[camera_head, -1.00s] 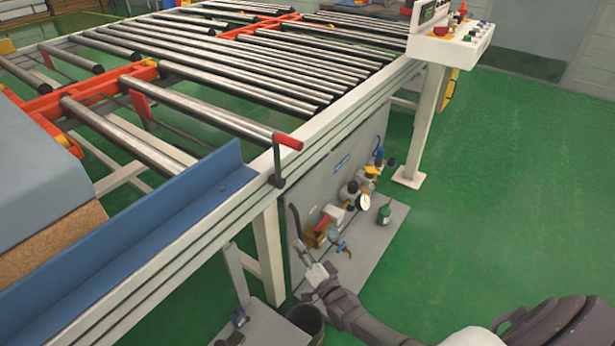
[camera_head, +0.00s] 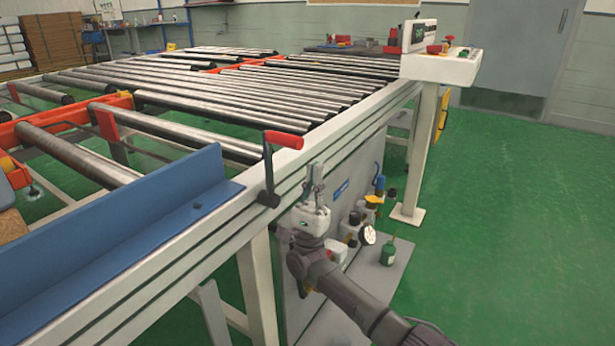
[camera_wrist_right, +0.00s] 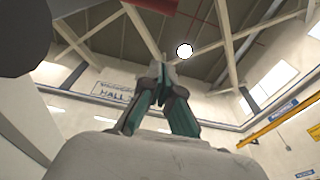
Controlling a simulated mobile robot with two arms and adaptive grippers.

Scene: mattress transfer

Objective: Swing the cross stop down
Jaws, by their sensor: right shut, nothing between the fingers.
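A crank lever with a red grip (camera_head: 284,139) and a dark arm stands upright on the near side rail of the roller conveyor, its pivot low on the rail. A red plate (camera_head: 106,124) stands up between the rollers; I cannot tell whether it belongs to the cross stop. My right gripper (camera_head: 316,168) points up, shut and empty, to the right of the lever and a little below its grip, apart from it. In the right wrist view its fingertips (camera_wrist_right: 164,72) meet, and part of a red bar (camera_wrist_right: 155,5) shows above. My left gripper is out of view.
A blue angled rail (camera_head: 130,232) runs along the near conveyor edge. A grey panel with valves and a gauge (camera_head: 368,235) sits below the conveyor, near my right arm. A control console (camera_head: 440,66) stands at the back right. Green floor at right is clear.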

